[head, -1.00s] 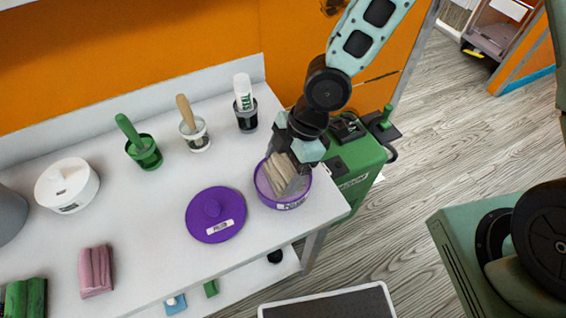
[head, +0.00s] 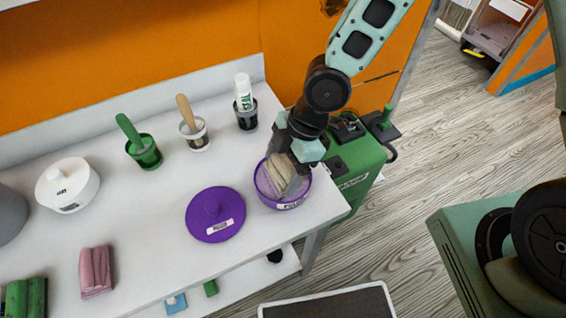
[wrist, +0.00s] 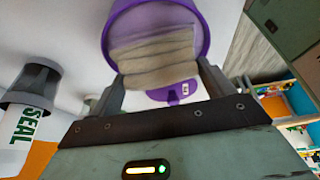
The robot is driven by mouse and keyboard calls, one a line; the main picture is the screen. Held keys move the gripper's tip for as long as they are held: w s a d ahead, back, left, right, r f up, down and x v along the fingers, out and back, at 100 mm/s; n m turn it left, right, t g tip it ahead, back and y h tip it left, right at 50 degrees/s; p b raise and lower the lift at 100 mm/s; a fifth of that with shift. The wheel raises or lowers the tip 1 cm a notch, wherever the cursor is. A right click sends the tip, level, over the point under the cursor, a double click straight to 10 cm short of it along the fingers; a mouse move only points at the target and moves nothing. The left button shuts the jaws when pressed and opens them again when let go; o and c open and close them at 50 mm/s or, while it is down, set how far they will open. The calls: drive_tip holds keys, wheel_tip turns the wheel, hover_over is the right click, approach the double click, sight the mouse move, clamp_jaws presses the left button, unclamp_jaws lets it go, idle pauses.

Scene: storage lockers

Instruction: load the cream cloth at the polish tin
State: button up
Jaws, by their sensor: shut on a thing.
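The cream cloth (head: 279,168) is a folded, ridged bundle inside the open purple tin (head: 264,191) at the table's right end. My gripper (head: 290,178) reaches down into the tin, shut on the cloth. In the wrist view the cloth (wrist: 155,60) sits between the two fingers (wrist: 158,88), within the purple tin's rim (wrist: 205,30). The tin bears a white label, too small to read surely. A purple lid (head: 208,205) with a knob and label lies on the table left of the tin. The tin's floor is hidden.
A black cup with a white SEAL tube (head: 243,92), a white cup (head: 199,143) and a green cup (head: 148,160) with handled tools stand behind. A white lidded pot (head: 67,195), pink cloth (head: 96,270) and green cloth (head: 27,299) are left. The table's right edge is close to the tin.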

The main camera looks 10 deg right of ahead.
sight(283, 165)
wheel_tip(283, 165, up, 7)
drive_tip(key=p, duration=0.7)
drive_tip(key=shift+f, duration=0.1)
idle(0.7)
